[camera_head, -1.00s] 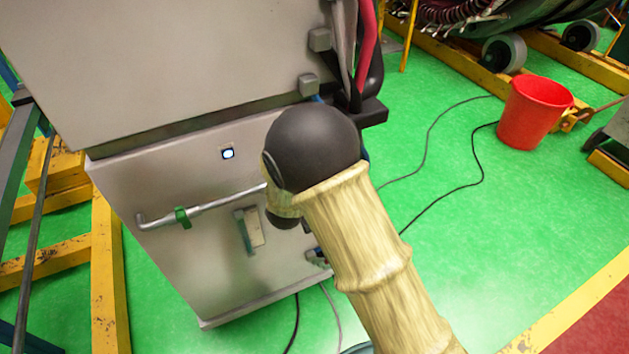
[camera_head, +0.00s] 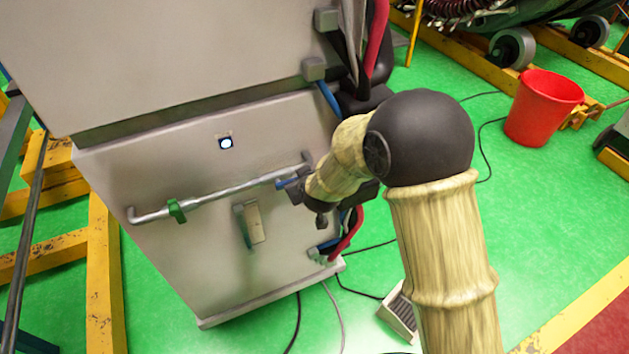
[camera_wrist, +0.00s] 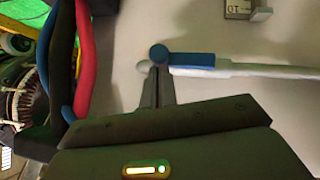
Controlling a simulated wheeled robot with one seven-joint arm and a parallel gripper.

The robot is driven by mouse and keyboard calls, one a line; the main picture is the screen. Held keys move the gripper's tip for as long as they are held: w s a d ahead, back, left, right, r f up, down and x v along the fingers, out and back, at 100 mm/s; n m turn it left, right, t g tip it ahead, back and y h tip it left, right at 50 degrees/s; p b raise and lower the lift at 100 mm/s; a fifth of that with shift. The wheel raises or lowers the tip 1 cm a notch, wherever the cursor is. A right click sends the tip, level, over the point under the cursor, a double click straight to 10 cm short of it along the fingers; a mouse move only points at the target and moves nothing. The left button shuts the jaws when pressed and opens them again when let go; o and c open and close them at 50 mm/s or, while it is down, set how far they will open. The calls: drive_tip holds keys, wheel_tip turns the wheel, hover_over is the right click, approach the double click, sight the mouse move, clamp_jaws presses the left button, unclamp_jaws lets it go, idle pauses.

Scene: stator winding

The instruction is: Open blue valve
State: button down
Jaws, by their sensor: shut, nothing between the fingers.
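The blue valve (camera_head: 288,182) sits at the right end of a grey pipe on the cabinet front in the head view. In the wrist view the blue valve (camera_wrist: 192,64) has a round blue end at its left and a blue lever or sleeve running right onto the white pipe. My gripper (camera_wrist: 156,86) is shut and empty, its thin dark fingers just below the round end. Whether they touch it cannot be told. In the head view my arm comes from the right and partly hides the pipe's right end.
A green valve (camera_head: 176,210) sits near the pipe's left end. The grey cabinet (camera_head: 175,170) has a latch-like handle (camera_head: 250,222) below the pipe. Red and blue cables (camera_wrist: 88,60) hang left of the gripper in the wrist view. A red bucket (camera_head: 542,108) stands on the green floor.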

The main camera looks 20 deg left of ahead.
drive_tip(key=shift+d+f, duration=0.1)
drive_tip(key=shift+d, duration=0.05)
idle(0.4)
drive_tip(key=s+d+r, duration=0.2)
drive_tip(key=s+r, duration=0.1)
drive_tip(key=r, duration=0.2)
drive_tip(key=s+d+r+p, duration=0.1)
drive_tip(key=s+d+r, duration=0.1)
drive_tip(key=r, duration=0.3)
drive_tip(key=shift+s+d+r, duration=0.35)
drive_tip(key=shift+s, duration=0.15)
idle(0.4)
drive_tip(key=w+d+f+m+g+h, duration=0.1)
drive_tip(key=d+m+h, duration=0.15)
drive_tip(key=d, duration=0.75)
drive_tip(key=w+d+f+m+g+h, duration=0.1)
drive_tip(key=d+m, duration=0.2)
drive_tip(key=d, duration=0.8)
drive_tip(key=s+d+m+g+h, duration=0.1)
drive_tip(key=s+d, duration=0.3)
drive_tip(key=d, duration=0.4)
drive_tip(key=s+d+f+m+g+h, duration=0.1)
drive_tip(key=s+d+m, duration=0.3)
drive_tip(key=d, duration=0.5)
drive_tip(key=shift+s+f+m+g+h, duration=0.2)
drive_tip(key=shift+s+m+g+h, duration=0.15)
drive_tip(key=shift+s+g, duration=0.25)
